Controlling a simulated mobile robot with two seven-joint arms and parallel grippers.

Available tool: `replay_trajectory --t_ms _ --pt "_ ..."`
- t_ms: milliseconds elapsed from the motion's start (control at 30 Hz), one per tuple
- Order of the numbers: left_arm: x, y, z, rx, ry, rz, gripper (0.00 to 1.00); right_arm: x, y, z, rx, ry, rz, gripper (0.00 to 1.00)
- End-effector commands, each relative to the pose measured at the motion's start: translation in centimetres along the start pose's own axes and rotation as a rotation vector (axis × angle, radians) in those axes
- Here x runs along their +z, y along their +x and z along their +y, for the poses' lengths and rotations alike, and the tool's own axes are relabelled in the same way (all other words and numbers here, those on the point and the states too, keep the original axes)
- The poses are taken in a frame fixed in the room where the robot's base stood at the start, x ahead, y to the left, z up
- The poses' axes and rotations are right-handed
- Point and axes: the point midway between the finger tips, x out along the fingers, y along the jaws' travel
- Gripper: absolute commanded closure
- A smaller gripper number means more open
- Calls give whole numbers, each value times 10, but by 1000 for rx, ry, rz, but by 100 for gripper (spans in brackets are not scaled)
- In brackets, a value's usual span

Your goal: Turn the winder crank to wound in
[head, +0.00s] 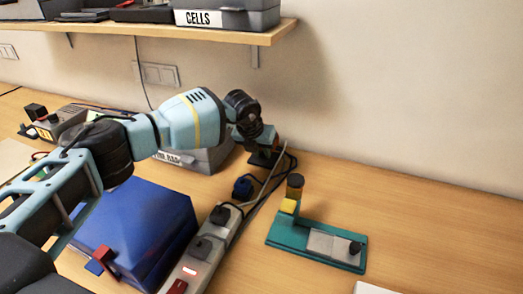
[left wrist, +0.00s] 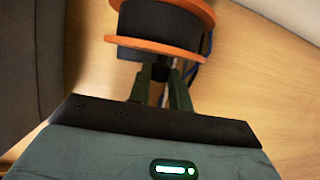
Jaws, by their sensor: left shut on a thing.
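The winder shows in the left wrist view as a dark drum (left wrist: 158,27) between two orange flanges (left wrist: 150,50). My left gripper (left wrist: 160,88) is just in front of its near flange. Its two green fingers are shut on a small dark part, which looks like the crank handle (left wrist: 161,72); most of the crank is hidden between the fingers. In the head view my left arm reaches in from the left, and the left gripper (head: 264,157) is at the back of the bench. I cannot make out the winder in that view. My right gripper is not in view.
A blue box (head: 135,230) and a power strip (head: 205,245) with plugs and cables lie below the arm. A teal fixture (head: 285,238) with yellow and grey blocks stands right of them. A grey bin (head: 200,158) is behind my arm. The bench at right is mostly clear.

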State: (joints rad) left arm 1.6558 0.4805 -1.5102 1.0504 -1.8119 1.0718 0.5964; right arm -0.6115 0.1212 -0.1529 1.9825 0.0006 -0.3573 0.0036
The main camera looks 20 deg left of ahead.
Motion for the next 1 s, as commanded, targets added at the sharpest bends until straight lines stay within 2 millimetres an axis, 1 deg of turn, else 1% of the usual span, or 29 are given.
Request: replay_trajectory --t_ms 167,300,500,800,1000 --pt "1 -3 -1 66 28 -4 100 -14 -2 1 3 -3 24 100" --pt "1 -3 -1 151 64 -5 100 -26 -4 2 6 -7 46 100" --pt "1 -1 0 291 123 -5 100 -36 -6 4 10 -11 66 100" --pt "-1 3 3 468 194 -3 100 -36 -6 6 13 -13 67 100" --pt "-1 4 4 533 221 -2 100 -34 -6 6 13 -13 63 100"
